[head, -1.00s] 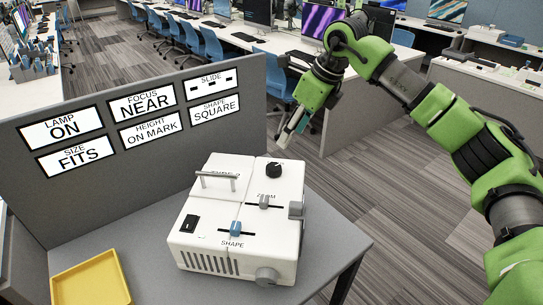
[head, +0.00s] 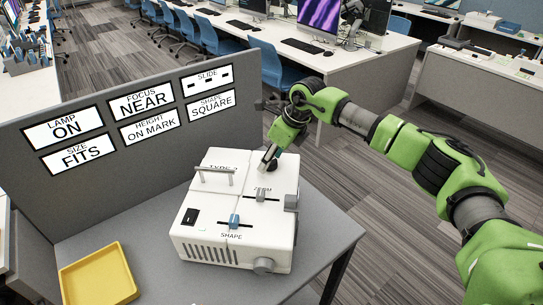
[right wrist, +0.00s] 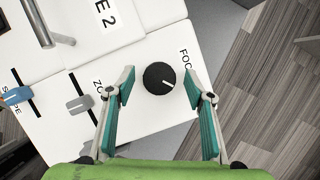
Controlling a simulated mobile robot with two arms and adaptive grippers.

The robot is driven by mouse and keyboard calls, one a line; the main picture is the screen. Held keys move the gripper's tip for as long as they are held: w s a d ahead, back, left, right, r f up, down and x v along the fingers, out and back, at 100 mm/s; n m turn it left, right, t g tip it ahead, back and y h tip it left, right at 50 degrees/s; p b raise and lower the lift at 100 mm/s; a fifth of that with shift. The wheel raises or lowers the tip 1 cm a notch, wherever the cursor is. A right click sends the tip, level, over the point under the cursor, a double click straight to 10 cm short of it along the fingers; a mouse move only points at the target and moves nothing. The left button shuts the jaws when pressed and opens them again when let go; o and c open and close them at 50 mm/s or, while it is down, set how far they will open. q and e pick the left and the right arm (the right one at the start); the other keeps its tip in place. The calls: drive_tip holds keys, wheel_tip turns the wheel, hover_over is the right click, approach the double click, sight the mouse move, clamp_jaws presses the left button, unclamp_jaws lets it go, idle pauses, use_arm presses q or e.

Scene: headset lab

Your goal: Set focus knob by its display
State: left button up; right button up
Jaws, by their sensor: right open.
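The white projector box (head: 210,240) stands on the grey table. The black round focus knob (right wrist: 159,78) with a white pointer line is on its top, beside a label partly reading "FOC". In the head view my right gripper mostly hides the knob. My right gripper (head: 268,158) is over the back right of the box; in the right wrist view its open teal fingers (right wrist: 168,92) are on either side of the knob, and contact cannot be told. The focus display (head: 146,101) reads "NEAR". My left gripper is not in view.
A blue shape slider (head: 234,221), a grey zoom slider (head: 261,194), a metal handle (head: 214,171) and a grey side knob (head: 263,265) are on the box. A yellow tray (head: 97,276) lies at left. The display panel (head: 240,140) stands behind.

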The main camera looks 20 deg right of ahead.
drive_tip(key=c, duration=1.1)
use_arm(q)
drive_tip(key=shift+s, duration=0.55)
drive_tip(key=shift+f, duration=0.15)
use_arm(e)
drive_tip(key=shift+s+a+f+m+t+h+b, duration=0.15)
drive_tip(key=shift+m+h+b, duration=0.15)
drive_tip(key=shift+m+b, duration=0.4)
drive_tip(key=shift+w+d+m+t+h+b, duration=0.15)
drive_tip(key=shift+m+h+b, duration=0.15)
drive_tip(key=shift+m+b, duration=0.4)
drive_tip(key=m+b, duration=0.1)
drive_tip(key=m+h+b, duration=0.1)
drive_tip(key=m, duration=0.1)
drive_tip(key=m+b, duration=0.1)
drive_tip(key=b, duration=0.1)
drive_tip(key=shift+s+a+m+h, duration=0.1)
drive_tip(key=shift+a+m+h, duration=0.2)
drive_tip(key=shift+m, duration=0.1)
drive_tip(key=m+h+b, duration=0.1)
drive_tip(key=m+b, duration=0.2)
use_arm(q)
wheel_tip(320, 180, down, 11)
drive_tip(key=b, duration=0.1)
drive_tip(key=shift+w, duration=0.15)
use_arm(e)
drive_tip(key=shift+m+h, duration=0.6)
drive_tip(key=shift+m, duration=0.6)
